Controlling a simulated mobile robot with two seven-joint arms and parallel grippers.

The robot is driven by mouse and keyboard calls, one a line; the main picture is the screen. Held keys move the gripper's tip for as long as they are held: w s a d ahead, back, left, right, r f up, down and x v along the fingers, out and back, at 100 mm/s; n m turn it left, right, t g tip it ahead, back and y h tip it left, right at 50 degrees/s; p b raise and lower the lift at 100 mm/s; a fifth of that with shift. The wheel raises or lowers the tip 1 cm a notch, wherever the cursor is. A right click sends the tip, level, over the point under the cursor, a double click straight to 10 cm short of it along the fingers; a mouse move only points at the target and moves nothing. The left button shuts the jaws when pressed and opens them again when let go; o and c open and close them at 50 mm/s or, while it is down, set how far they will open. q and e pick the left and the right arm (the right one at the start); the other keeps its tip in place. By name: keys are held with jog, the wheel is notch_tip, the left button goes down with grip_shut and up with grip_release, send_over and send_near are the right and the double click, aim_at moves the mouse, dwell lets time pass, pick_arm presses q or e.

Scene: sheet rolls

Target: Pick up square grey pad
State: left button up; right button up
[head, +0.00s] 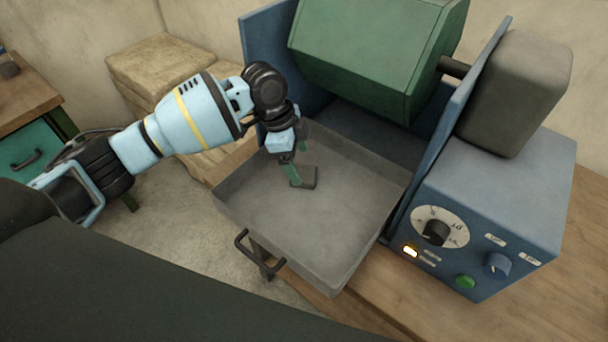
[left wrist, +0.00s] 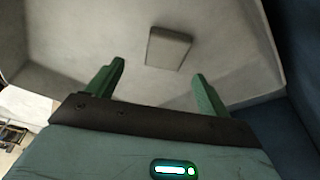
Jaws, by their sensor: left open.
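The square grey pad (head: 309,177) lies flat on the floor of the grey metal tray (head: 345,235), toward the tray's back left part. In the left wrist view the pad (left wrist: 168,47) lies beyond the fingertips, between their lines and apart from both. My left gripper (head: 298,166) is over the tray, pointing down, with its green fingers beside the pad in the head view. In the left wrist view the left gripper (left wrist: 160,72) is open with nothing between its fingers. My right gripper is not in view.
The tray's walls rise around the pad. A green drum (head: 375,50) hangs behind the tray in a blue machine frame (head: 268,45). A blue control box (head: 480,215) with knobs stands at the right. A black handle (head: 258,257) is at the tray's front left.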

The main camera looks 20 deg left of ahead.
aim_at(303, 173)
pick_arm(q)
jog(key=f, duration=0.3)
jog(key=shift+w+d+f, duration=0.1)
jog(key=shift+w+f, duration=0.25)
jog(key=shift+f, duration=0.05)
jog(key=shift+d+f, duration=0.2)
jog(key=shift+f, duration=0.45)
jog(key=c, duration=1.1)
notch_tip(303, 173, up, 10)
